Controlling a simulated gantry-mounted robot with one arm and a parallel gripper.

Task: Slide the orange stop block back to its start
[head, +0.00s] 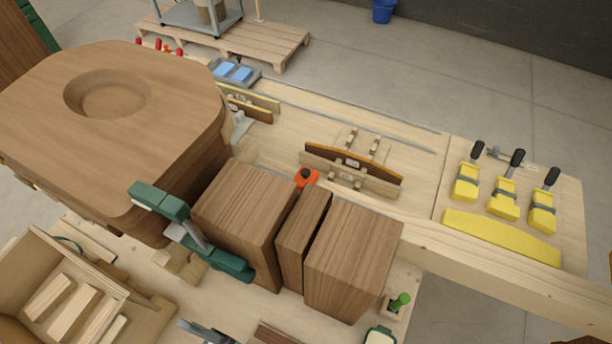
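The orange stop block (307,178) has a dark round knob on top. It sits on the pale wooden bench, just behind a row of brown wooden blocks. The nearest blocks, a wide one (245,205) and a narrow one (302,235), hide its lower front part. Another wide block (350,258) stands to the right. I cannot tell whether the stop block touches any of them. I cannot make out my gripper in the head view, and nothing visible is holding the stop block.
A large rounded wooden body (175,135) with a round recess fills the left. A green clamp-like tool (230,265) lies against the left block. A curved form (352,165) stands behind the stop block. Yellow clamps (503,205) lie at right. A green peg (400,301) stands in front.

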